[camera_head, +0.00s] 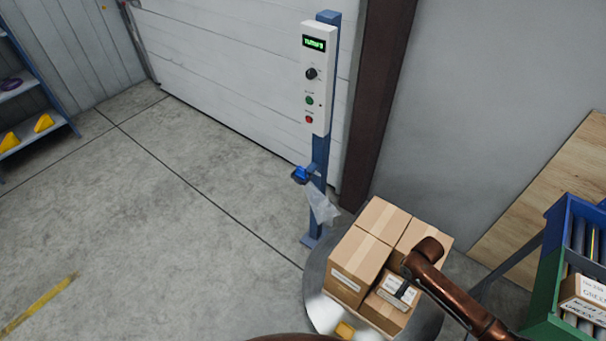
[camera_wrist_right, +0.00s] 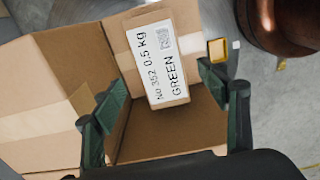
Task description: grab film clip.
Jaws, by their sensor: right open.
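A small blue clip (camera_head: 301,175) sits on the blue post, below its control box; I take it for the film clip. Translucent film (camera_head: 321,204) hangs down from beside it. My right arm comes in from the right over the stacked cartons, well to the lower right of the clip. In the wrist view my right gripper (camera_wrist_right: 160,97) is open, its green-padded fingers apart over a carton with a white label (camera_wrist_right: 157,64) reading GREEN. The clip does not show in the wrist view. My left gripper is not in view.
Several cartons (camera_head: 361,262) stand on a round grey turntable (camera_head: 316,290) in front of the post (camera_head: 320,160). A green and blue rack (camera_head: 546,300) stands at right. A shelf (camera_head: 40,90) is at far left. The floor left of the post is clear.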

